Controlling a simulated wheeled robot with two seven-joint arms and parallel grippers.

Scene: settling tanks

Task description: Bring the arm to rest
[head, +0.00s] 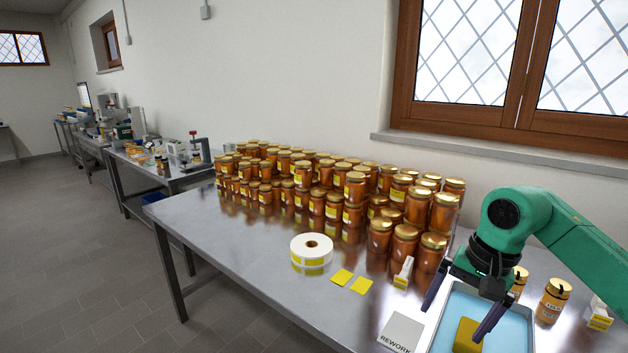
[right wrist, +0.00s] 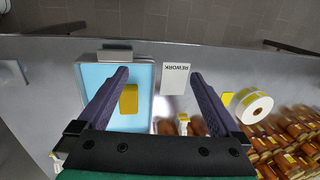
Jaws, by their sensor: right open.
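My right gripper (head: 460,306) is at the end of the green arm at the right of the head view. Its two dark fingers are spread wide, with nothing between them. It hangs above a light-blue tray (head: 520,337) on the steel table. In the right wrist view the open fingers (right wrist: 159,76) span part of the tray (right wrist: 96,78) and a white REWORK card (right wrist: 176,80). A yellow piece (head: 466,336) lies in the tray, apart from the gripper as far as I can tell. My left gripper is not in view.
Many amber jars (head: 330,205) with gold lids crowd the back of the table. A label roll (head: 312,246) and two yellow labels (head: 341,277) lie before them. A few jars (head: 552,300) stand beyond the tray. The table's front left is clear.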

